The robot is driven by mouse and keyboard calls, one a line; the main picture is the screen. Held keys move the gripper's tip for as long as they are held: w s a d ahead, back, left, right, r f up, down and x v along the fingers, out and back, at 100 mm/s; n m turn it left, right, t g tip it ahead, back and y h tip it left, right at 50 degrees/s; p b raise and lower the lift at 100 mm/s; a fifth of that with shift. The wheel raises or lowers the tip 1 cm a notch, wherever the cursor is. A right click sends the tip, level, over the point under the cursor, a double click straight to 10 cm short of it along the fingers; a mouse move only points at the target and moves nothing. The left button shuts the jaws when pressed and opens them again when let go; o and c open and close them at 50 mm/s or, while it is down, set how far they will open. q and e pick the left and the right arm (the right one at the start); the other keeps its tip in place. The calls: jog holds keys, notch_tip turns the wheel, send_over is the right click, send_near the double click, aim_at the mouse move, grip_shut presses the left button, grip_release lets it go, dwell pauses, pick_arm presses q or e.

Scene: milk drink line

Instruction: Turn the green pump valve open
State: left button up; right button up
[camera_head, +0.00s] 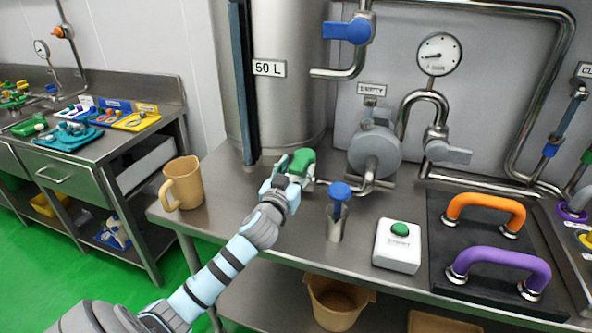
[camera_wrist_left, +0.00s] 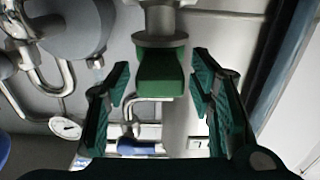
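The green pump valve handle (camera_head: 301,160) sits low at the foot of the steel tank, on the pipe leading to the pump (camera_head: 374,152). My left gripper (camera_head: 292,175) is right at the handle and partly hides it. In the left wrist view the green handle (camera_wrist_left: 160,72) lies between the two fingers of my left gripper (camera_wrist_left: 160,80). The fingers are apart, with a visible gap on each side of the handle. My right gripper is in neither view.
A blue-topped steel piece (camera_head: 338,210) and a white box with a green button (camera_head: 398,245) stand right of the gripper. A tan jug (camera_head: 181,184) stands left. Orange (camera_head: 485,210) and purple (camera_head: 500,265) handles are farther right. The counter between jug and gripper is clear.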

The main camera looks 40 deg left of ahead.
pick_arm(q)
grip_shut()
jog(key=shift+w+d+f+n+g+y+b, duration=0.15)
jog(key=shift+d+n+g+y+b, duration=0.2)
jog(key=shift+n+y+b, duration=0.35)
jog(key=y, duration=0.1)
jog(key=d+n+g+y+b, duration=0.1)
jog(key=shift+w+y, duration=0.25)
jog(key=shift+y, duration=0.05)
jog(key=shift+n, duration=0.3)
jog(key=shift+r, duration=0.2)
jog(key=shift+o, duration=1.2)
grip_release()
jog(key=shift+d, duration=0.1)
jog(key=v, duration=1.2)
